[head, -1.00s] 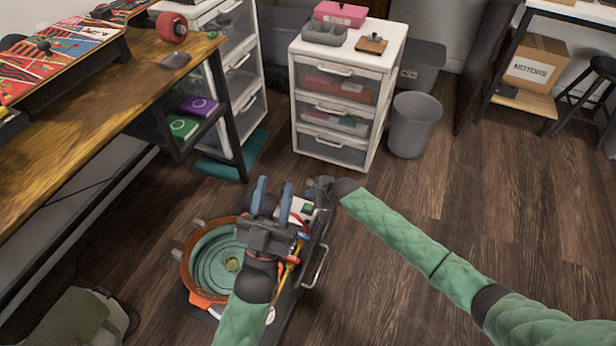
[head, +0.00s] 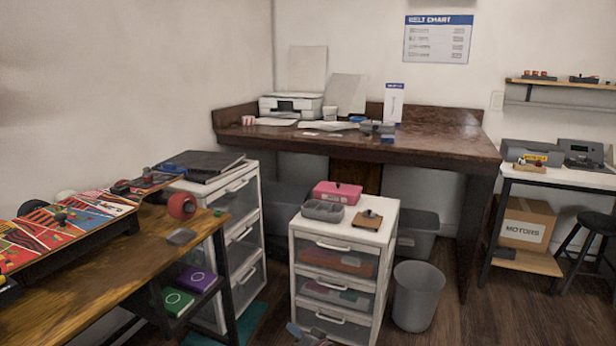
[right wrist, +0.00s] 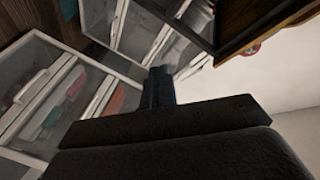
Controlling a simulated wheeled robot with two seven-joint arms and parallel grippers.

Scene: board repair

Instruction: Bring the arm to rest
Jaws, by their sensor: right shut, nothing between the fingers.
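Only the tip of my right gripper (head: 306,334) shows in the head view, at the bottom edge in front of the white drawer unit. The rest of the right arm is below the picture. In the right wrist view the dark fingers (right wrist: 159,86) are together, with nothing seen between them. My left gripper is not in view.
A white drawer unit (head: 332,262) stands ahead, with a pink box (head: 337,192) and grey tray (head: 323,211) on top. A grey bin (head: 417,296) is to its right. A wooden workbench (head: 115,290) is at left, a dark desk (head: 430,148) behind. Floor is open at lower right.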

